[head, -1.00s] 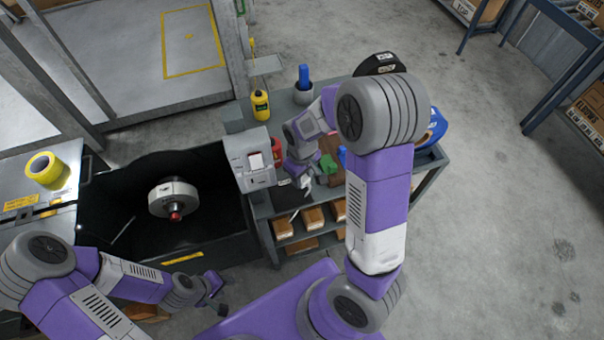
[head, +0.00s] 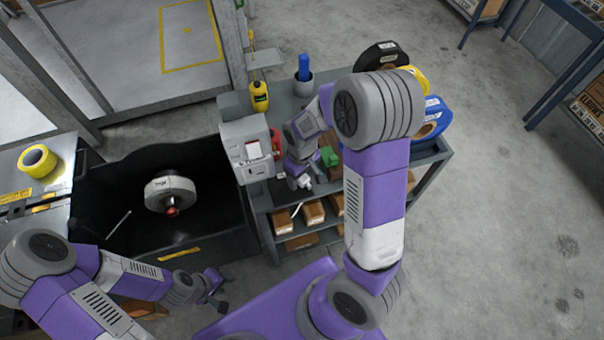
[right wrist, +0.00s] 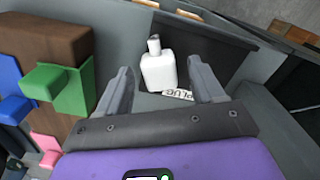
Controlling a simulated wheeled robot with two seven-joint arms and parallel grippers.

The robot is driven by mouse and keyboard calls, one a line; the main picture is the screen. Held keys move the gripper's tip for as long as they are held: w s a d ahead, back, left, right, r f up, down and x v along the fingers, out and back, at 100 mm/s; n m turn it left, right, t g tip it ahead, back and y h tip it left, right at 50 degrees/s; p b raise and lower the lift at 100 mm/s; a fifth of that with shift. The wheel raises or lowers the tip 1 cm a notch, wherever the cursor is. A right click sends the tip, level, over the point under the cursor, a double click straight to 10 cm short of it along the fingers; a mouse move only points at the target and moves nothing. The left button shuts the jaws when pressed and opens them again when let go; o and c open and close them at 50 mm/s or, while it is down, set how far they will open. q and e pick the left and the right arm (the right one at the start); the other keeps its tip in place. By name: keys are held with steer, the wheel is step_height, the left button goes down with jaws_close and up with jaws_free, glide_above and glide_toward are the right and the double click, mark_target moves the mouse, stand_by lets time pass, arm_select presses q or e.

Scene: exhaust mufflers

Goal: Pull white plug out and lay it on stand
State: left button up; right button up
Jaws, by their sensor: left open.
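The white plug (right wrist: 159,70) rests on a dark grey surface beside a tag reading PLUG (right wrist: 178,95) in the right wrist view. It has a wide body and a narrower neck. My right gripper (right wrist: 162,82) is open, with a finger on each side of the plug and visible gaps to it. In the head view my right gripper (head: 302,178) is low over the near edge of the grey cart, with the white plug (head: 306,182) small at its tip. My left gripper (head: 216,292) is open and empty in front of the black bin.
A brown block with a green piece (right wrist: 72,88) stands left of my right gripper, with blue and pink pieces nearby. A grey machine (head: 245,150) stands at the cart's left side. The black bin (head: 110,190) holds a round pale part with a red end (head: 172,210).

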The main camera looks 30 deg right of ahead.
steer(key=shift+r, duration=0.1)
step_height(320, 180, up, 7)
steer(key=p, duration=0.3)
steer(key=shift+r, duration=0.2)
arm_select(q)
step_height(320, 180, up, 3)
stand_by(0.3)
